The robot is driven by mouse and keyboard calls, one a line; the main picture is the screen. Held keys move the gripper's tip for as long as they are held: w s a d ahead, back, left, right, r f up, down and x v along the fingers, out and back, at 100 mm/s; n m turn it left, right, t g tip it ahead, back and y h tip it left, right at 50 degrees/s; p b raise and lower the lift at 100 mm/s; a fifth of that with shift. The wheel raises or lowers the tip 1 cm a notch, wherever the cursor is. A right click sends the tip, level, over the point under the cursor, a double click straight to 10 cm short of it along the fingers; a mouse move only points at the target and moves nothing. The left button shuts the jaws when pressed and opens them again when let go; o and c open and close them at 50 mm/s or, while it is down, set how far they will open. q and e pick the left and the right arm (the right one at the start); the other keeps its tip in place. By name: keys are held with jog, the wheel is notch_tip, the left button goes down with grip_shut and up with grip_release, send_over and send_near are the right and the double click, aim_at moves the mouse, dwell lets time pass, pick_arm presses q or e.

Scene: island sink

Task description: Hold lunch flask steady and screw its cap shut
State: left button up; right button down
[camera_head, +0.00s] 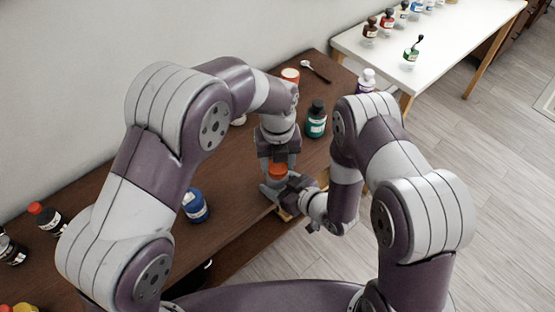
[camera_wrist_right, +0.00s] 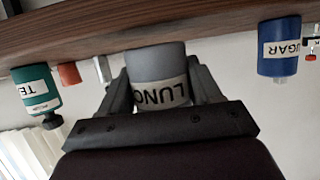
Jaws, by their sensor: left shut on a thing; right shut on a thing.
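The lunch flask is a grey cylinder with a white label reading "LUNC" in the right wrist view (camera_wrist_right: 160,75), where the picture is upside down. In the head view its orange cap (camera_head: 278,170) shows between my two grippers, and the flask body is mostly hidden. My right gripper (camera_head: 282,188) is shut on the flask body from the right side, with a finger on each side of it in the wrist view (camera_wrist_right: 165,98). My left gripper (camera_head: 278,160) points down from above and is shut on the orange cap. I cannot tell how the cap sits on the flask.
A blue sugar jar (camera_head: 195,206) stands to the left on the brown table (camera_head: 235,235). A green jar (camera_head: 316,120), an orange-topped container (camera_head: 290,75) and a spoon (camera_head: 315,70) are behind. A white table (camera_head: 435,50) with small bottles stands at the back right.

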pick_arm(q)
jog(key=m, duration=0.4)
jog(key=o, duration=1)
jog(key=shift+r, duration=0.1)
jog(key=shift+r, duration=2.2)
jog(key=o, duration=0.4)
